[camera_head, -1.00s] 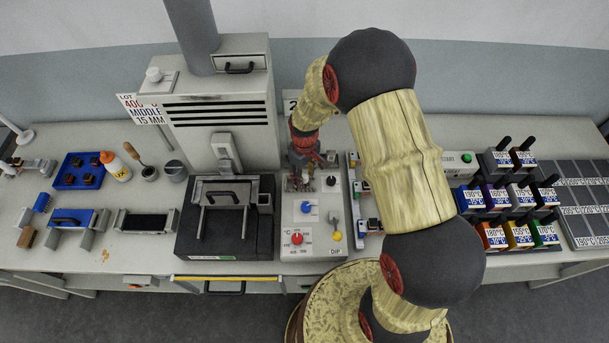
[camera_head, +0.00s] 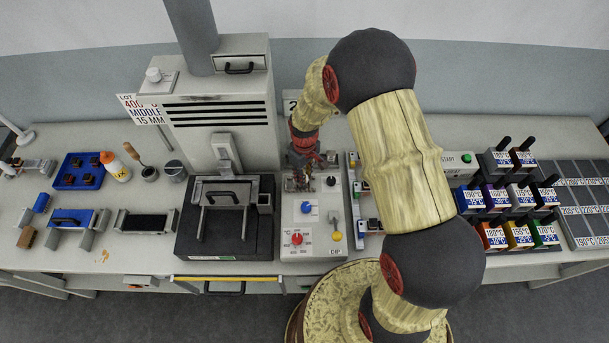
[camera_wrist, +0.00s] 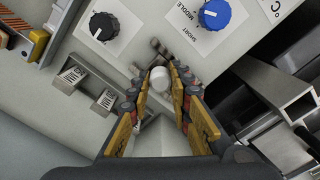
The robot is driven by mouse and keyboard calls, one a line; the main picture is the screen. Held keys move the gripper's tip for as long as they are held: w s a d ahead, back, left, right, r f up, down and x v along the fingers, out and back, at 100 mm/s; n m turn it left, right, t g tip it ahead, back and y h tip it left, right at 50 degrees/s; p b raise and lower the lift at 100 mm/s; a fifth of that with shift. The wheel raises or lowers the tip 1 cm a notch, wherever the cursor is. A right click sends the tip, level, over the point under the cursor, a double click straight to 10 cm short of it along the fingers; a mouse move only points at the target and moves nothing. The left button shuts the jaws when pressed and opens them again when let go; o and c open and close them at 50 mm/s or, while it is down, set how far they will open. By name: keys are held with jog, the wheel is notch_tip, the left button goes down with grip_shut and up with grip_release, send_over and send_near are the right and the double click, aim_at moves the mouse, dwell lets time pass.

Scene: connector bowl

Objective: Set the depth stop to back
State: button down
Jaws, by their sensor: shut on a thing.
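My gripper (camera_wrist: 161,88) is shut on a pale, round-topped knob (camera_wrist: 160,74) between its fingertips. I take this knob to be the depth stop's handle, but no label for it is readable. In the head view my gripper (camera_head: 301,181) is low over the back part of the grey control unit (camera_head: 292,248), and the held knob is hidden there. A metal piece shows just beyond the fingertips in the wrist view. Which position the stop stands in cannot be told.
Slotted metal brackets (camera_wrist: 88,88) are near my fingers.

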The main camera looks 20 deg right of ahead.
dwell(0.4)
jog(key=shift+s+d, duration=0.25)
jog(key=shift+d, duration=0.55)
jog(key=shift+a, duration=0.1)
jog(key=c, duration=1.7)
grip_release()
jog(key=shift+o, duration=0.4)
jog(key=shift+r, duration=0.1)
notch_tip(320, 180, up, 12)
